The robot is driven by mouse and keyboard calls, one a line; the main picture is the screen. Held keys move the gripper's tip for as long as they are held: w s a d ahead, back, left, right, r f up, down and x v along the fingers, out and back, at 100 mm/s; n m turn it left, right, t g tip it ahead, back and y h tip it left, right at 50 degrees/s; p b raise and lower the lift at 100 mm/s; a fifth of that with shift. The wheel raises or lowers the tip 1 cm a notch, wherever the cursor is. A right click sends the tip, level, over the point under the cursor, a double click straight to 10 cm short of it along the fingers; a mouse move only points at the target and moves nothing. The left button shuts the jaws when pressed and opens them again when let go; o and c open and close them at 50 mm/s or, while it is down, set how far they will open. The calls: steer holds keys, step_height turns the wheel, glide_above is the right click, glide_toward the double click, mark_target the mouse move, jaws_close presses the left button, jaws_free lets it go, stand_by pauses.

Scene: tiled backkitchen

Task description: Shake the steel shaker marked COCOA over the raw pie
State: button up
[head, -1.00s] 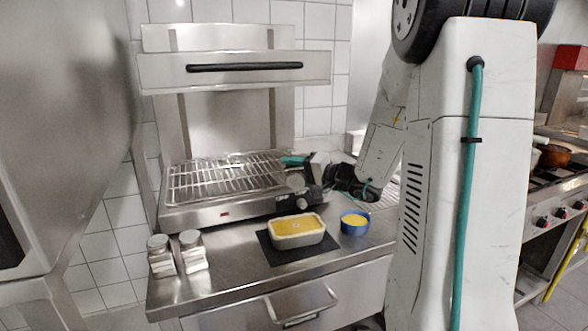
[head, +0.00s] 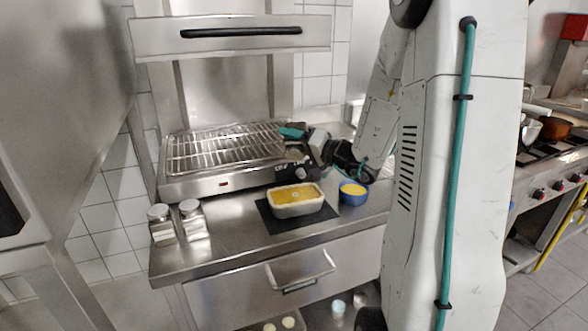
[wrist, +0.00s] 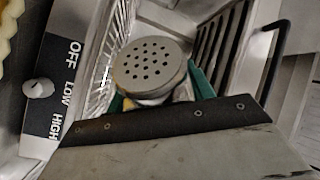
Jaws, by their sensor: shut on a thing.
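A steel shaker with a round perforated lid (wrist: 150,68) is held in my gripper (wrist: 160,92), between its green-padded fingers. Its label is not visible. In the head view my gripper (head: 293,141) is by the front right corner of the grill, behind and above the pie, not directly over it. The raw pie (head: 297,209), yellow in a pale rectangular dish, sits on a black mat (head: 268,216) on the steel counter. Only a yellow edge shows at the wrist view's upper left.
A blue bowl (head: 353,195) of something yellow stands right of the pie. The grill (head: 225,150) with its rack and control panel is behind. The counter's front strip is clear.

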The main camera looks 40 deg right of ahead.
mark_target(297, 128)
steer(key=shift+s+a+r, duration=0.1)
steer(key=shift+s+r, duration=0.1)
steer(key=shift+r, duration=0.6)
step_height(297, 128, down, 3)
steer(key=shift+w+f, duration=0.1)
steer(key=shift+w, duration=0.05)
steer(key=shift+w+d+r, duration=0.1)
steer(key=shift+d+r, duration=0.1)
steer(key=shift+r, duration=0.05)
steer(key=shift+s+a+r, duration=0.2)
steer(key=shift+w+d+f, duration=0.1)
steer(key=shift+f, duration=0.05)
steer(key=shift+r+m+g, duration=0.5)
steer(key=shift+r+m, duration=0.2)
steer(key=shift+m, duration=0.4)
steer(key=m+g, duration=0.1)
steer(key=r+m, duration=0.1)
steer(key=m, duration=0.1)
steer(key=shift+r+g, duration=0.25)
steer(key=shift+g, duration=0.15)
steer(key=m+g, duration=0.1)
steer(key=r+m+g, duration=0.1)
steer(key=m, duration=0.1)
steer(key=shift+r+y, duration=0.15)
steer(key=shift+y, duration=0.15)
